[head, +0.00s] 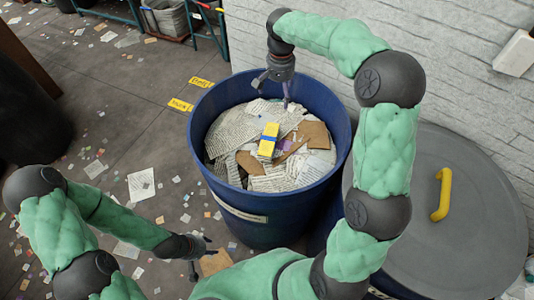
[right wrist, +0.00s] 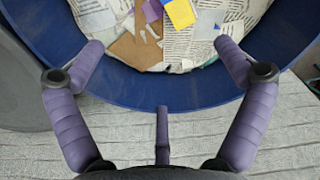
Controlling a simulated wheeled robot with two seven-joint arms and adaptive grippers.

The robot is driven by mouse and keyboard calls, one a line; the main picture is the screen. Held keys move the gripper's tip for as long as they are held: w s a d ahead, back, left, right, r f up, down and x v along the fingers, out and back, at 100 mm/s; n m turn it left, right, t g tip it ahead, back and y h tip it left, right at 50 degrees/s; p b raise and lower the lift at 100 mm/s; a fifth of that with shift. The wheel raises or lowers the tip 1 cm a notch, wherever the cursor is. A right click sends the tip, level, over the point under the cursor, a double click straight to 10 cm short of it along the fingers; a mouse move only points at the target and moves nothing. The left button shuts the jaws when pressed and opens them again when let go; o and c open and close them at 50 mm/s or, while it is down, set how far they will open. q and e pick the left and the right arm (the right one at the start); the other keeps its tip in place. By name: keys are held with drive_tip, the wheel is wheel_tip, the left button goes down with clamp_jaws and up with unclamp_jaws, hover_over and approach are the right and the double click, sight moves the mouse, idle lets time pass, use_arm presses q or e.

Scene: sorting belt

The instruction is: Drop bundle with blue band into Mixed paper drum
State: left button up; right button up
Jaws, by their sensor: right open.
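A yellow bundle with a blue band (head: 268,139) lies on the paper scraps inside the blue drum (head: 202,112). In the right wrist view the yellow bundle (right wrist: 181,13) shows at the top edge, partly cut off. My right gripper (head: 287,100) is over the far side of the drum, apart from the bundle. Its fingers (right wrist: 160,55) are spread, with nothing between them. My left gripper (head: 201,257) hangs low at the front left, outside the drum; its jaw state is hard to make out. A pale label on the drum's front is too small to read.
A grey lidded drum with a yellow handle (head: 442,194) stands to the right. A white brick wall (head: 440,60) rises close behind the drums. Loose paper scraps (head: 141,184) and yellow floor signs (head: 201,82) lie on the floor to the left.

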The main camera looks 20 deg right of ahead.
drive_tip(key=shift+r, duration=2.7)
